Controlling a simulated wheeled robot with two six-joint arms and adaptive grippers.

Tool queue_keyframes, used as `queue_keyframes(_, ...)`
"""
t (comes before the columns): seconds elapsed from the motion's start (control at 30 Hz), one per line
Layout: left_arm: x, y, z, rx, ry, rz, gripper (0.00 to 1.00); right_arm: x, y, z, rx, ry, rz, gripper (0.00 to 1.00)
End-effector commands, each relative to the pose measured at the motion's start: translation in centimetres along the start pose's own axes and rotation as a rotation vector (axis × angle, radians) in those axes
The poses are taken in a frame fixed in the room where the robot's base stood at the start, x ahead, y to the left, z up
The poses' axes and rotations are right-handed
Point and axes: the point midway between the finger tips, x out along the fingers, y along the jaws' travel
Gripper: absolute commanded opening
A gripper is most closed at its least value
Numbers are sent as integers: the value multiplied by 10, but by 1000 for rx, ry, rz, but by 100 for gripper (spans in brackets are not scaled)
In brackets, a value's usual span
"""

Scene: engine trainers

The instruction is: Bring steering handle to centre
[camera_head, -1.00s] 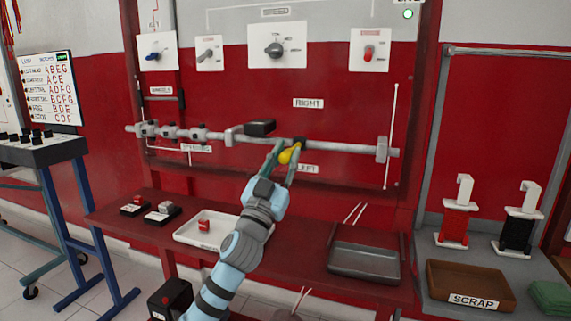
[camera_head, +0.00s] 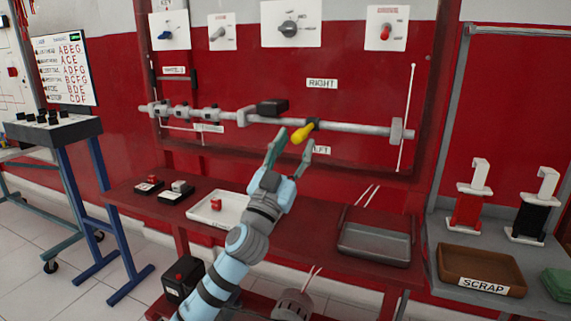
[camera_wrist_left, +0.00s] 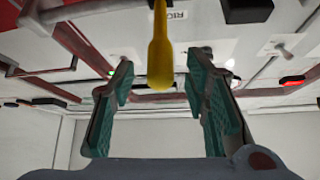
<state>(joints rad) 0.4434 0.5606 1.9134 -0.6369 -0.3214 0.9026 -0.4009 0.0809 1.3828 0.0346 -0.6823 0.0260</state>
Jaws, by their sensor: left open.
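The steering handle is a yellow grip (camera_head: 302,133) on a dark joint on the long grey bar. In the head view it points down and left, between the RIGHT plate (camera_head: 321,84) above and a partly hidden plate ending in "FT" below. My left gripper (camera_head: 294,146) is open just below and in front of the handle. In the left wrist view the yellow grip (camera_wrist_left: 160,65) hangs between the two spread green fingers, with clear gaps on both sides. The fingers do not touch it there. My right gripper is not in view.
The grey bar (camera_head: 355,128) spans the red panel, with a black block (camera_head: 272,107) left of the handle. Below, the red bench bears a white tray (camera_head: 238,206) and a grey tray (camera_head: 374,244). A SCRAP tray (camera_head: 482,263) stands at right.

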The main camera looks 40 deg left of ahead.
Motion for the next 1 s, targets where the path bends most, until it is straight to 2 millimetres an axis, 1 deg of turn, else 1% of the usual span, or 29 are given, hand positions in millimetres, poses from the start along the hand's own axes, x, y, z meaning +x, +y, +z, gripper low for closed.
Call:
queue_keyframes(0.03,-14,1,2,5,-4,5,42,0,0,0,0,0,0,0)
queue_keyframes(0.1,-34,1,2,7,-5,5,42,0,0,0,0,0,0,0)
queue_keyframes(0.2,-61,1,2,5,-6,5,42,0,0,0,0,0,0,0)
queue_keyframes(0.3,-80,1,1,4,-4,4,42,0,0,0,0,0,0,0)
queue_keyframes(0.37,-87,0,1,2,-3,2,42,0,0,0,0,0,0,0)
queue_keyframes(0.5,-92,0,0,0,0,1,42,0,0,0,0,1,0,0)
queue_keyframes(1.0,-91,0,0,-1,0,1,42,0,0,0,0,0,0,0)
